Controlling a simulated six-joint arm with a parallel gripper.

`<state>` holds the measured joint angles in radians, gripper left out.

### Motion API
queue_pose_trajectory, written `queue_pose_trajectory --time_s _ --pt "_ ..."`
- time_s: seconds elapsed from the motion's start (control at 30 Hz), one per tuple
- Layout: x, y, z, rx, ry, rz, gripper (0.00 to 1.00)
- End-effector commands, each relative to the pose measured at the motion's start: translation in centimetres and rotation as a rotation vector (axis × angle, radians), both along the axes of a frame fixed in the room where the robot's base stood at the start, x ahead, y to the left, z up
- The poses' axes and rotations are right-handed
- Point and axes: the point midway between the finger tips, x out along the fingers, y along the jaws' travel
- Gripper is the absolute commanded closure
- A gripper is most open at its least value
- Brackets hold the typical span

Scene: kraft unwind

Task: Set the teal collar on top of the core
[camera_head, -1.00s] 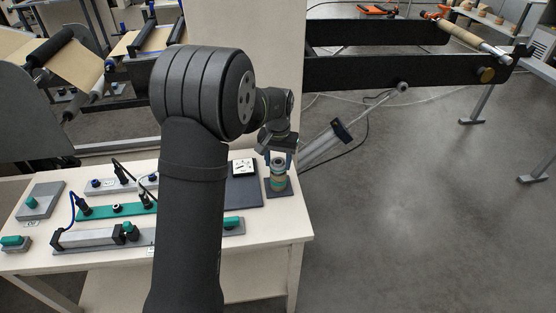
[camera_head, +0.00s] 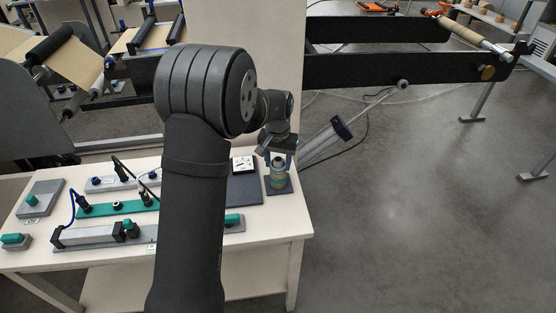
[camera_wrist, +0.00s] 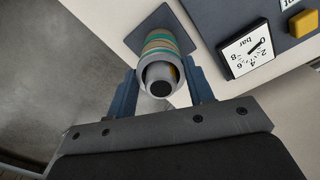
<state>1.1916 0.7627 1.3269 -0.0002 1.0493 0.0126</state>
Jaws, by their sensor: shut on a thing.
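My gripper (camera_wrist: 160,82) is shut around the upper part of a banded stack, with one blue finger on each side in the wrist view. The teal collar (camera_wrist: 163,45) shows as a teal band in this stack. A grey ring with a dark round centre faces the camera. The tan core (camera_head: 278,184) stands on a dark square base plate (camera_head: 286,192) at the bench's right end. The bands lie close together, so I cannot tell exactly where collar and core meet. The stack looks roughly upright in the head view.
A white gauge (camera_wrist: 246,49) on a dark panel is close to the stack. Teal and grey fixtures (camera_head: 118,207) with cables fill the bench's left. The bench's right edge is near the base plate, with open floor beyond.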

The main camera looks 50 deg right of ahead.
Motion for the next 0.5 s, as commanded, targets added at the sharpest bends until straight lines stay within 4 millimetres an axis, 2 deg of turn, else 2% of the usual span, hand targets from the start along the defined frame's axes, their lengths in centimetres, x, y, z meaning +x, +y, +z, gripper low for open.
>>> queue_pose_trajectory --time_s 0.4,0.43,0.5 --pt "0.00 0.00 -0.41 0.000 0.000 0.000 0.75" --pt "0.00 0.00 -0.41 0.000 0.000 0.000 0.48" --pt "0.00 0.00 -0.41 0.000 0.000 0.000 0.35"
